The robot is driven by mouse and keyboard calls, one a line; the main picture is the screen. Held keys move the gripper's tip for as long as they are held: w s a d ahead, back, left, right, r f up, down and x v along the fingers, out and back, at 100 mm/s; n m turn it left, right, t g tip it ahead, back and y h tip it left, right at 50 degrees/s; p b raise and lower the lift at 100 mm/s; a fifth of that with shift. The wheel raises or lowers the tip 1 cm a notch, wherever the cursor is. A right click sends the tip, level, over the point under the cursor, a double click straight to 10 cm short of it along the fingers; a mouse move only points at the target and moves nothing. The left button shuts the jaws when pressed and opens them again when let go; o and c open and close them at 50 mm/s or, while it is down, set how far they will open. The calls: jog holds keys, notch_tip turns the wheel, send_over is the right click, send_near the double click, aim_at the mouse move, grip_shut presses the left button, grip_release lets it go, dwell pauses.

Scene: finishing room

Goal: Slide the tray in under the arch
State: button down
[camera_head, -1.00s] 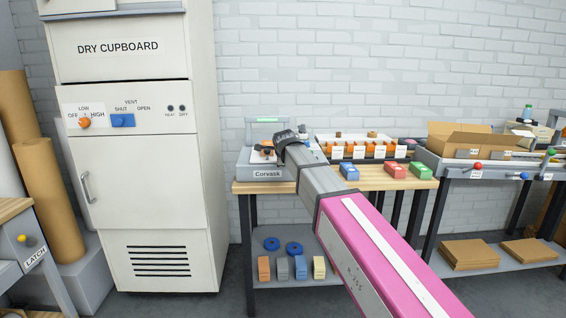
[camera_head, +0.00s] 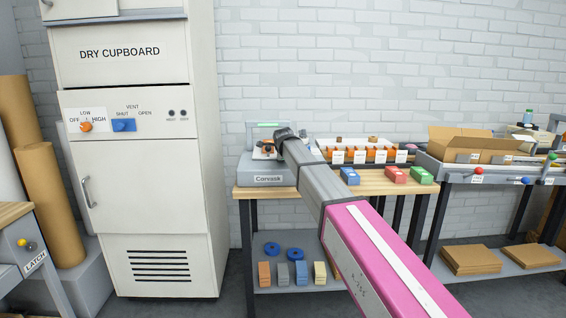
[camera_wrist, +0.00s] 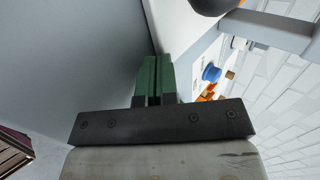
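A grey machine labelled Corvask (camera_head: 267,180) stands at the left end of the wooden bench. A grey arch (camera_head: 251,136) with a green strip on top rises at its back. A pale surface with orange and dark pieces (camera_head: 264,149), perhaps the tray, shows in front of the arch; its exact position under it is unclear. My arm reaches over the machine's right side. My gripper (camera_head: 283,136) is small and partly hidden there. In the wrist view my green fingers (camera_wrist: 155,78) are together, beside a pale surface; nothing is visibly held between them.
Blue, red and green boxes (camera_head: 395,174) lie on the bench right of my arm, before a rack of orange items (camera_head: 364,155). The dry cupboard (camera_head: 130,180) stands left. A second bench at right holds an open carton (camera_head: 462,142).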

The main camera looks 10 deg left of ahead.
jog(key=w, duration=0.2)
jog(key=w+a, duration=0.1)
jog(key=w, duration=0.2)
jog(key=shift+a, duration=0.1)
